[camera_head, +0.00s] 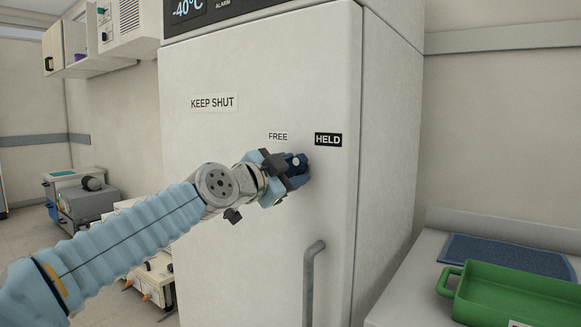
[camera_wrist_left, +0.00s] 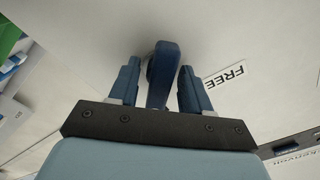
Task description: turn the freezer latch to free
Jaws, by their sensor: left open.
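The freezer (camera_head: 240,65) is a tall pale cabinet with a "KEEP SHUT" label on its closed door. The latch is a dark blue lever (camera_wrist_left: 162,68) on the door, below the "FREE" label (camera_head: 278,136) and the black "HELD" label (camera_head: 328,139). In the head view my left gripper (camera_head: 297,168) is at the latch and largely hides it, so I cannot tell which label it points to. In the left wrist view the lever stands between the two open fingers of my left gripper (camera_wrist_left: 160,85), with small gaps on both sides. My right gripper is not in view.
A grey vertical door handle (camera_head: 309,285) sticks out below the latch. A bench at the right carries a green tray (camera_head: 515,297) and a blue mat (camera_head: 500,256). Lab equipment (camera_head: 88,203) stands at the left. The door face around the latch is clear.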

